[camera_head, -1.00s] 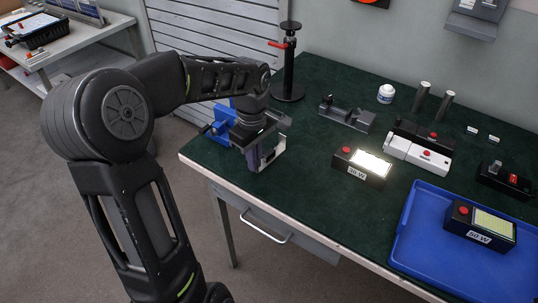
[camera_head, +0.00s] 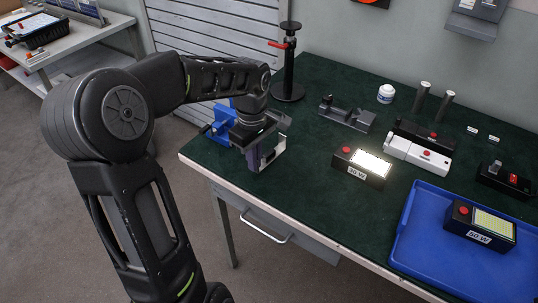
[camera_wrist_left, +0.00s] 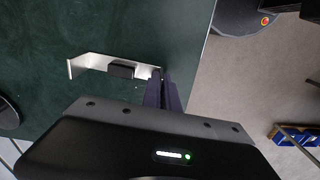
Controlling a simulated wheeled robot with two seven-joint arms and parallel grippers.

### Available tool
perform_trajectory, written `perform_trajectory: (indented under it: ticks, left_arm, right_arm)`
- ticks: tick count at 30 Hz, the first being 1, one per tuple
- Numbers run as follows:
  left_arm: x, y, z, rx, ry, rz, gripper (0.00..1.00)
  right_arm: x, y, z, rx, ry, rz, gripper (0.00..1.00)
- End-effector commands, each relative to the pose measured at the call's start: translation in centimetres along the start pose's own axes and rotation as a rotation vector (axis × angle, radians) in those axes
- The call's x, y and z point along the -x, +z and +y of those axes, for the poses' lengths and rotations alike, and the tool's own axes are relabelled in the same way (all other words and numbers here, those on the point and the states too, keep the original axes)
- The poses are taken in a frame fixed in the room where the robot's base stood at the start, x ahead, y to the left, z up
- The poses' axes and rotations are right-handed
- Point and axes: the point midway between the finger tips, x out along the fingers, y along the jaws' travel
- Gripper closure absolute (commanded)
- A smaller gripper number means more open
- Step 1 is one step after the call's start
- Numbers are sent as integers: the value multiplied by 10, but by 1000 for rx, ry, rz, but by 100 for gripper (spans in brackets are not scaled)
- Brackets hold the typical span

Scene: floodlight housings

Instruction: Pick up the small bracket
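The small bracket (camera_wrist_left: 97,63) is a thin, pale metal strip with a bent end and a small black block on it. It is at the left corner of the green-topped table, and part of it shows beside my gripper in the head view (camera_head: 271,156). My left gripper (camera_wrist_left: 164,76) points down there, its dark purple fingers close together at the bracket's right end in the wrist view. They appear shut on that end. I cannot tell whether the bracket touches the table. My left gripper also shows in the head view (camera_head: 254,158). My right gripper is out of view.
A blue device (camera_head: 221,121) stands just behind my gripper. A black post stand (camera_head: 289,75) and a grey fixture (camera_head: 346,115) are farther back. A lit lamp housing (camera_head: 360,167), a white housing (camera_head: 416,154) and a blue tray (camera_head: 425,240) lie to the right. The table's front edge is close.

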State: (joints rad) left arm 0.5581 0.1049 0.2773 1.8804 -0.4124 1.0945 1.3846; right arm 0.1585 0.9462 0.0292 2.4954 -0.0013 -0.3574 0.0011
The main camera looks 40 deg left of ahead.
Motion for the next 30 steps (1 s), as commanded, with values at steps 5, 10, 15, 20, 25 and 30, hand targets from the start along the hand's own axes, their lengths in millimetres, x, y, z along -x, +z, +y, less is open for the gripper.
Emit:
perform_trajectory:
  ticks: [5, 10, 15, 20, 25, 30]
  left_arm:
    - [0, 0, 0, 0, 1, 0, 100]
    - [2, 0, 0, 0, 1, 1, 100]
    - [18, -1, 1, 1, 4, 3, 100]
    - [48, 0, 1, 1, 5, 2, 100]
    - [80, 0, 1, 0, 4, 1, 100]
    - [98, 0, 0, 0, 1, 0, 100]
  right_arm:
    - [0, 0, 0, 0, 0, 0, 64]
    - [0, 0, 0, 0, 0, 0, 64]
    - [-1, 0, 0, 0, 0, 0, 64]
    - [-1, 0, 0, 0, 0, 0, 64]
    - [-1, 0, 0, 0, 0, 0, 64]
    - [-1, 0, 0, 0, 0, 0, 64]
